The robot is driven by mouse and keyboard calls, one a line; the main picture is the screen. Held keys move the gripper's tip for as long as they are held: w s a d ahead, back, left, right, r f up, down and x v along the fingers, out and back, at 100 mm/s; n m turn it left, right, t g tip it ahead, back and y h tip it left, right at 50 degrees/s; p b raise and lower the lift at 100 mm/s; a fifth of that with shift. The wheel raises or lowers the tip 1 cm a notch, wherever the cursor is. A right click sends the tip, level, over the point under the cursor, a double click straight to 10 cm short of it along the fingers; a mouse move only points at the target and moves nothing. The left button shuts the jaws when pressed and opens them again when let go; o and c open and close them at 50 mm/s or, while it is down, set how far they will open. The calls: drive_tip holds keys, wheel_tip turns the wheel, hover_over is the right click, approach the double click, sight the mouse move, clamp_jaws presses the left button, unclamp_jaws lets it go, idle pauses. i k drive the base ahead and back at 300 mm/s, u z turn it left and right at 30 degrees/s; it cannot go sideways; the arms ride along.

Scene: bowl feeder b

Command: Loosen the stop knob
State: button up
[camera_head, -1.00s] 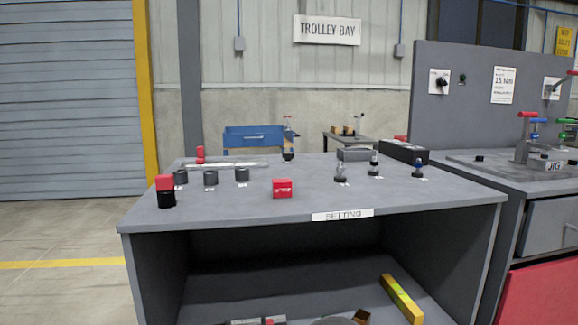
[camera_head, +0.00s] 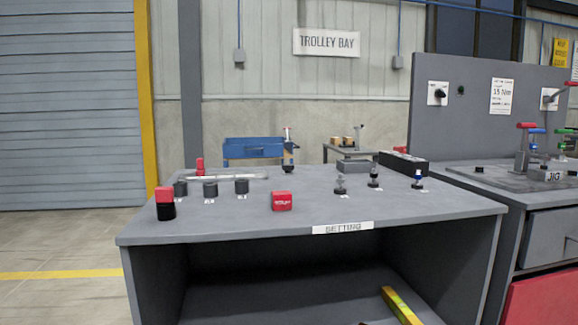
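No label in view names the stop knob. A red upright knob (camera_head: 200,165) stands at the back left of the grey setting bench, at a flat pale bar (camera_head: 225,175). It is small, and I cannot tell how tight it is. A red-topped black block (camera_head: 165,203) stands at the bench's left edge. A red block with white lettering (camera_head: 282,201) sits near the front middle. My gripper is not in view.
The setting bench (camera_head: 300,228) carries several black cylinders (camera_head: 210,189) at left and several small dark posts (camera_head: 374,176) at right. A black box (camera_head: 403,163) stands at the back right. A jig bench (camera_head: 470,167) adjoins at right.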

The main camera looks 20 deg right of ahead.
sight(288, 168)
drive_tip(key=z, duration=0.8)
drive_tip(key=k, duration=0.45)
drive_tip(key=z, duration=0.05)
